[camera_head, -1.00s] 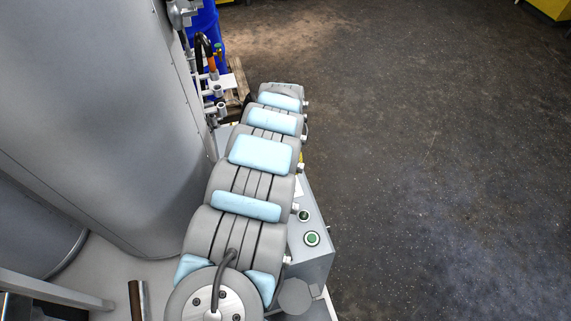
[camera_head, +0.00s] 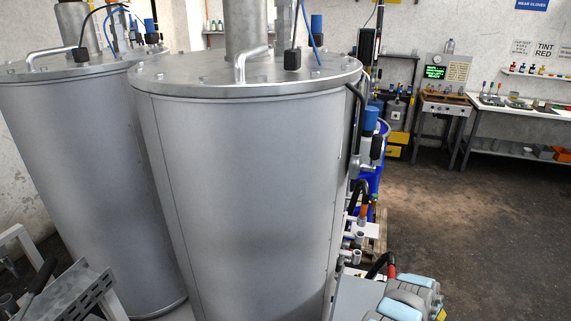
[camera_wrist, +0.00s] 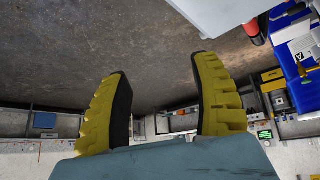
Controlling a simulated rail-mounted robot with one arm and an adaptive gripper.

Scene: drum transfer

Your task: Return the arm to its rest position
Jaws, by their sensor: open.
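My gripper (camera_wrist: 163,105) shows in the wrist view with its two yellow, dark-padded fingers spread apart. Nothing is between them; dark floor and the far wall show beyond. The wrist view looks upside down, with the floor at the top. In the head view, part of my grey arm with light blue pads (camera_head: 405,300) shows at the bottom right. The gripper itself is out of the head view.
Two large grey tanks (camera_head: 245,190) fill the left and middle of the head view. A blue drum (camera_head: 376,165) stands behind the nearer tank. A workbench (camera_head: 505,108) and a control stand (camera_head: 443,98) line the far wall. The floor (camera_head: 480,210) at right is open.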

